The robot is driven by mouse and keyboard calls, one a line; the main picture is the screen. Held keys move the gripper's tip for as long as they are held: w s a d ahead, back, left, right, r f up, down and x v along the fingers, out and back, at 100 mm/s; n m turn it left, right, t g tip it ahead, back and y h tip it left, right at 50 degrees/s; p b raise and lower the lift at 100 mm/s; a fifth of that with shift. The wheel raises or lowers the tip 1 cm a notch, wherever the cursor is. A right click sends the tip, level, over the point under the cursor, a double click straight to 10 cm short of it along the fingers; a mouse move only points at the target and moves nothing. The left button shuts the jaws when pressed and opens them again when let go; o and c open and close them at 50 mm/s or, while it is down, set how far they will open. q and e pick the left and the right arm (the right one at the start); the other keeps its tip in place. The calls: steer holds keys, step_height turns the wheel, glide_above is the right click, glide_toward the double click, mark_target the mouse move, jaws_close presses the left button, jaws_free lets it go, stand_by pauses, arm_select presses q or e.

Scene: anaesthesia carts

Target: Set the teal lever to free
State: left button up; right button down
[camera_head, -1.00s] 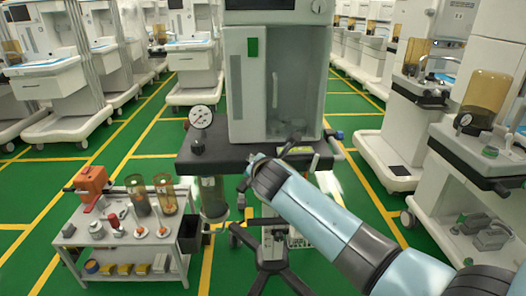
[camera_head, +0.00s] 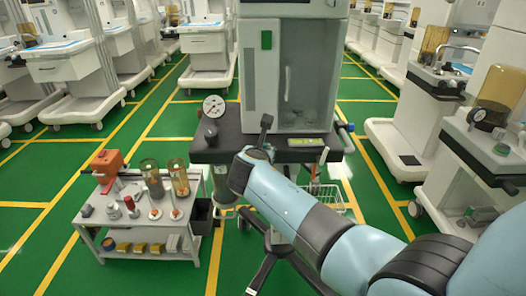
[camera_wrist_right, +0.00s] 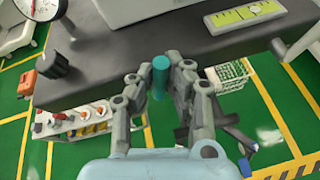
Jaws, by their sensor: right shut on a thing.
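The teal lever (camera_wrist_right: 160,73) is a short teal cylinder at the front edge of the dark cart top (camera_wrist_right: 130,45) in the right wrist view. My right gripper (camera_wrist_right: 159,84) has its two grey fingers on either side of the lever and is shut on it. In the head view my right arm comes in from the right, its wrist (camera_head: 242,172) at the front of the cart top (camera_head: 215,150); the teal lever is hidden there behind the arm. A yellow-green label strip (camera_head: 306,142) lies right of the wrist, also in the wrist view (camera_wrist_right: 245,14). My left gripper is not in view.
A round gauge (camera_head: 214,106) stands at the cart top's left. A low grey trolley (camera_head: 120,235) with an orange device (camera_head: 107,162) and amber jars stands to the left. A wire basket (camera_head: 325,197) hangs under the cart. Other carts line both sides; green floor lies between.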

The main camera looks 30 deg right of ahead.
steer(key=shift+w+a+r, duration=0.15)
steer(key=shift+w+r, duration=0.05)
steer(key=shift+r, duration=0.05)
steer(key=c, duration=1.3)
jaws_free()
steer(key=shift+a+f, duration=0.1)
steer(key=shift+a, duration=0.05)
step_height(320, 180, up, 10)
steer(key=shift+f, duration=0.1)
steer(key=shift+c, duration=0.2)
